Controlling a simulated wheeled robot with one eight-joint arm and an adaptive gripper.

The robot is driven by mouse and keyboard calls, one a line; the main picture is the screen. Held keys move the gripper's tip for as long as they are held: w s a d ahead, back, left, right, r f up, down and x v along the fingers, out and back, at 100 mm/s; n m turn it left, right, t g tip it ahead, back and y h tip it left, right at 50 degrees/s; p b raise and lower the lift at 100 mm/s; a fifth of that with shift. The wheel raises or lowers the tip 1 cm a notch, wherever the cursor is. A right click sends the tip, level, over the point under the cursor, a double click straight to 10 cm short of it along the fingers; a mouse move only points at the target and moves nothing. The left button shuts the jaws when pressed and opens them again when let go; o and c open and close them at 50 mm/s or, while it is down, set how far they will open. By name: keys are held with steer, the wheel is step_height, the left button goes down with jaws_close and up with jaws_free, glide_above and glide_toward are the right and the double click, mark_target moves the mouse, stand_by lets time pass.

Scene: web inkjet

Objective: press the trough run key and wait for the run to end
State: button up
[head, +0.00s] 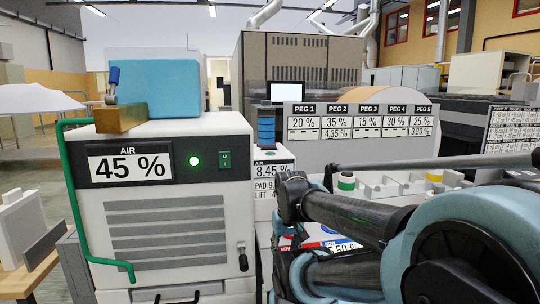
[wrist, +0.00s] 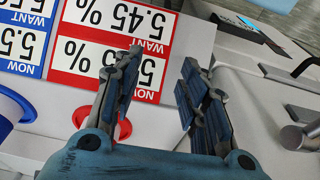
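No key marked for the trough run can be made out in either view. In the wrist view, my gripper (wrist: 157,64) has its two fingers spread with a clear gap and nothing between them. Its fingers reach over a pale surface, beside a red-bordered sign (wrist: 112,45) that reads 5.45 % WANT upside down. A blue-bordered sign (wrist: 22,40) lies left of it. A red round part (wrist: 122,128) is partly hidden behind the left finger, and a blue round part (wrist: 12,112) is at the left edge. In the head view, my arm covers much of this station.
A white air cabinet (head: 165,215) showing 45 % and a green lamp stands at left, with a green hose (head: 75,200). A grey panel (head: 360,122) with PEG readings is behind. In the wrist view, a dark flat device (wrist: 240,25) and a metal knob (wrist: 297,137) are at right.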

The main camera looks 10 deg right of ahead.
jaws_close()
stand_by(1.0)
